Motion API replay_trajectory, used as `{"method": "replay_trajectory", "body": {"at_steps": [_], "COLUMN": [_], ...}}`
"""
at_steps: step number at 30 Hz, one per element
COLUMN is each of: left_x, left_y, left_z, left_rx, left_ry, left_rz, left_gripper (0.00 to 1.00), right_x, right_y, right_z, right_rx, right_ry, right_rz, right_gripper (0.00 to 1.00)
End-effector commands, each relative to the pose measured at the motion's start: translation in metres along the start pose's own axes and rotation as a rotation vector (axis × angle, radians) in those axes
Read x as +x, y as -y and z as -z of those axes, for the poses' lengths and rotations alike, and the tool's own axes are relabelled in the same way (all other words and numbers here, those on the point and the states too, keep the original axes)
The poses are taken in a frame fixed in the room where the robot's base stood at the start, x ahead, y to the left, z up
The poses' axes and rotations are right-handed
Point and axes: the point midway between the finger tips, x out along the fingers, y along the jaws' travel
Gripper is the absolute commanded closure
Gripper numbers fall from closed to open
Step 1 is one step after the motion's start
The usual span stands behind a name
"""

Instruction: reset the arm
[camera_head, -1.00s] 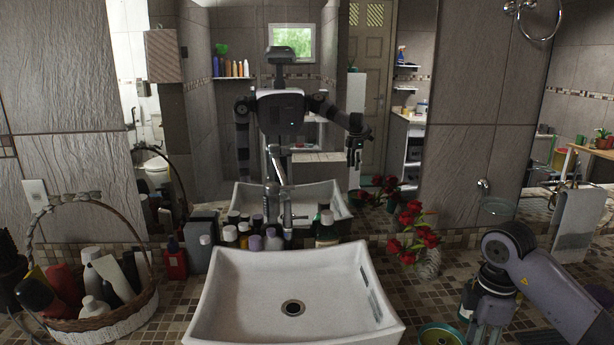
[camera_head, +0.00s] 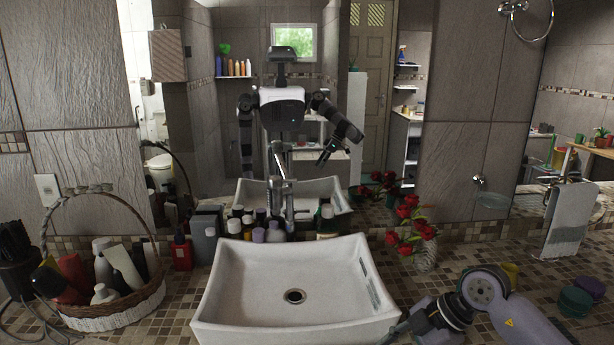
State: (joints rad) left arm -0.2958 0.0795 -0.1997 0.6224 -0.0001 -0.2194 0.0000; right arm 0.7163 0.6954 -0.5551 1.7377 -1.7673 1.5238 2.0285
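My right arm (camera_head: 490,300) reaches in from the lower right, over the counter beside the sink. Its wrist points left and down, and the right gripper (camera_head: 392,335) is near the sink's lower right corner, partly cut off by the bottom edge. Its finger opening is not clear. The mirror shows my reflection (camera_head: 283,108), with one forearm raised at the right side and its gripper (camera_head: 327,152) small and dark. The other reflected arm (camera_head: 246,135) hangs down. My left gripper is not directly in view.
A white sink (camera_head: 295,270) fills the middle. A wicker basket (camera_head: 110,315) of bottles stands left, and several bottles (camera_head: 260,232) stand behind the sink.

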Motion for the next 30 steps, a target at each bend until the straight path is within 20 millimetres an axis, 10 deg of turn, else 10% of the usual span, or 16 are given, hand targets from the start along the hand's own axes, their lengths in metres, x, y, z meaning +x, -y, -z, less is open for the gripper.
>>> {"method": "replay_trajectory", "body": {"at_steps": [6,14,22,30], "left_x": [0.000,0.000,0.000,0.000], "left_y": [-0.001,-0.001,-0.001,-0.001], "left_z": [-0.009,-0.007,-0.005,-0.004], "left_rx": [0.000,0.000,0.000,0.001], "left_ry": [0.013,0.012,0.008,0.005], "left_rz": [-0.001,-0.001,-0.001,-0.001], "left_gripper": [0.60,0.60,0.60,0.60], "right_x": [0.020,-0.043,-0.095,-0.048], "right_y": [-0.003,-0.028,-0.046,0.019], "right_z": [0.111,0.185,0.110,-0.025], "right_rx": [-0.179,-0.097,0.380,0.998], "right_ry": [-0.469,-0.918,-0.895,-0.405], "right_rz": [-0.232,-0.773,-1.303,-1.406], "right_gripper": [0.60,0.60,0.60,0.60]}}
